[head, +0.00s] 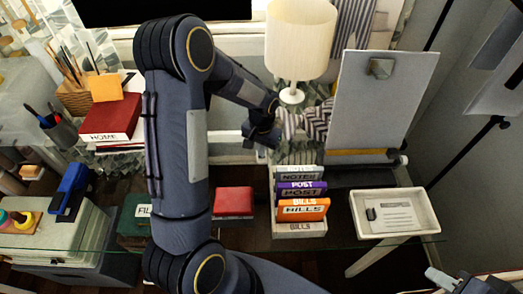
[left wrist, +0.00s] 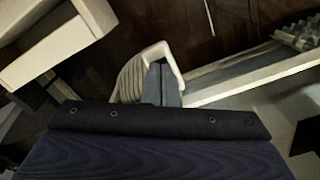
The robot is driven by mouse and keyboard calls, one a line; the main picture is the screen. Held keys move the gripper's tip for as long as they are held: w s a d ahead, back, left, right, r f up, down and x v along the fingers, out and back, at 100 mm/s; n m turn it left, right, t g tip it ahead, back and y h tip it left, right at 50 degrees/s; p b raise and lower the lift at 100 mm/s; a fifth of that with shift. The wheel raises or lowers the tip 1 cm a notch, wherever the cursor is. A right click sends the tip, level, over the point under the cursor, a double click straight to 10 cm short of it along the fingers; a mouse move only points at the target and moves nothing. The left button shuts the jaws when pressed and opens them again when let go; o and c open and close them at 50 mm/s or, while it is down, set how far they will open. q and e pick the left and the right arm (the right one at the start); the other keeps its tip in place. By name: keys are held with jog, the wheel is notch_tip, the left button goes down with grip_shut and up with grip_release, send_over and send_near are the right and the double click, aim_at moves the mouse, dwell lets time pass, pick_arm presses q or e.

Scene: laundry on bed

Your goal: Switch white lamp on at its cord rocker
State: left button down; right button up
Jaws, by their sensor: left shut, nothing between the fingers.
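The white lamp (head: 300,42) stands upright at the back, with a ribbed cream shade and a small round white base. My left gripper (head: 262,138) is below and left of the lamp base, beside a striped cloth (head: 312,122). In the left wrist view its fingers (left wrist: 162,84) are together and empty. A pale ribbed thing with a curved white edge (left wrist: 163,52) shows around the fingertips; I cannot tell what it is or whether they touch. I cannot make out the cord or its rocker. Part of my right gripper (head: 440,278) shows at the lower right corner; its fingers are unclear.
A grey board (head: 382,100) stands right of the lamp. Upright files labelled NOTES, POST and BILLS (head: 302,211) stand in front. A white tray (head: 428,205) holds a paper. A red book (head: 110,122), a pen cup (head: 60,130) and a red box (head: 233,201) lie leftward.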

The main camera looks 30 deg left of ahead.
pick_arm(q)
jog(key=shift+f, duration=0.45)
jog(key=shift+f+b, duration=0.3)
jog(key=shift+b, duration=0.2)
jog(key=shift+f, duration=0.3)
jog(key=shift+r, duration=0.2)
jog(key=shift+r+p, duration=0.85)
jog(key=shift+r, duration=0.35)
notch_tip(320, 180, up, 3)
jog(key=shift+s+d+f+p, duration=0.1)
jog(key=shift+f+p, duration=0.1)
jog(key=shift+p, duration=0.65)
jog(key=shift+r+p, duration=0.8)
jog(key=shift+r, duration=0.35)
